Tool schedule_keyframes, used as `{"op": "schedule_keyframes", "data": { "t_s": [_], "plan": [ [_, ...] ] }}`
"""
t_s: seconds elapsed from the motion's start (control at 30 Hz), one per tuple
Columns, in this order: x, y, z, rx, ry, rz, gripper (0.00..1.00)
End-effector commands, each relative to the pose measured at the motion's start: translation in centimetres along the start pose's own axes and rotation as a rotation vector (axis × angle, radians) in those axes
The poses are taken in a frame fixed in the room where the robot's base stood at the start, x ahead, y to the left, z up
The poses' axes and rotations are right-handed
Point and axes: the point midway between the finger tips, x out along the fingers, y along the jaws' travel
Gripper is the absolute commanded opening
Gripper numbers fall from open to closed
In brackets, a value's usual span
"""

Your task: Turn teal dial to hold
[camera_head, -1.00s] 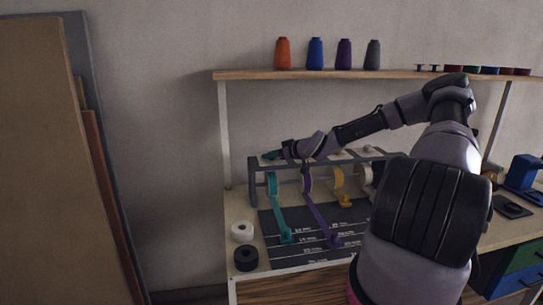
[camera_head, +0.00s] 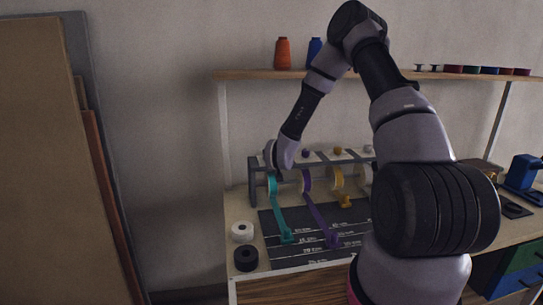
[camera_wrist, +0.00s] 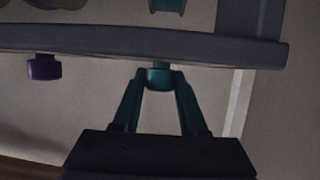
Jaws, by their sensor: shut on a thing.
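The teal dial (camera_wrist: 158,79) is in the wrist view, a small round knob below a dark grey bar. My gripper (camera_wrist: 158,72) has its two fingers closed on either side of it. In the head view my gripper and wrist are at the left end of the grey rack (camera_head: 253,180) and largely hide the teal dial. Any setting marks, including hold, are not readable. The teal ribbon (camera_head: 279,212) hangs from its reel below that end and runs onto the dark mat.
A purple dial (camera_wrist: 44,68) sits along the same bar; yellow (camera_head: 366,150) and pale dials are farther right. A purple ribbon (camera_head: 320,217) lies beside the teal one. White (camera_head: 241,232) and black (camera_head: 246,258) rolls stand front left. A shelf (camera_head: 400,75) with spools hangs above.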

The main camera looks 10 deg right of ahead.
Motion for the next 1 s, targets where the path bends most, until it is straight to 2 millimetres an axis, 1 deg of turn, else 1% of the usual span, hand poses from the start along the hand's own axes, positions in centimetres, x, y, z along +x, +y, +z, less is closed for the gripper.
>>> {"op": "schedule_keyframes", "data": {
  "t_s": [0.03, 0.6, 0.8, 1.0],
  "plan": [
    [-0.03, -0.47, -0.23, 0.01, 0.006, 0.032, 0.0],
    [0.11, -0.42, -0.15, 0.212, 0.004, 0.505, 0.0],
    [0.14, -0.33, -0.06, 0.267, 0.002, 0.64, 0.0],
    [0.14, -0.25, 0.05, 0.305, -0.001, 0.732, 0.0]
  ]
}}
